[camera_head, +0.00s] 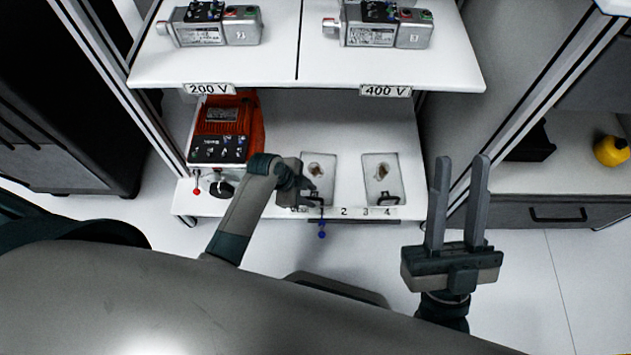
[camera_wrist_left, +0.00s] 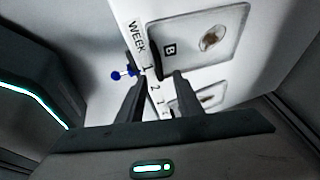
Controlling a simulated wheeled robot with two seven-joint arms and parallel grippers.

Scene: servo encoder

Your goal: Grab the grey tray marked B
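The grey tray marked B (camera_wrist_left: 185,68) lies on the lower shelf beside the WEEK lettering in the left wrist view, with a small brownish item in it. It appears to be the left one of two trays in the head view (camera_head: 328,160), partly covered by my left gripper. My left gripper (camera_head: 312,196) is at that tray's front left edge. In the left wrist view its fingers (camera_wrist_left: 160,76) are apart with nothing between them, near the tray's label edge; contact cannot be told. My right gripper (camera_head: 460,160) is open and empty, to the right of the shelf.
A similar second tray (camera_head: 382,160) lies to the right. An orange device (camera_head: 225,118) stands left on the lower shelf. The upper shelf (camera_head: 275,72) holds two grey units. A blue-ended pin (camera_head: 322,234) hangs at the front edge. A yellow object (camera_head: 611,151) is far right.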

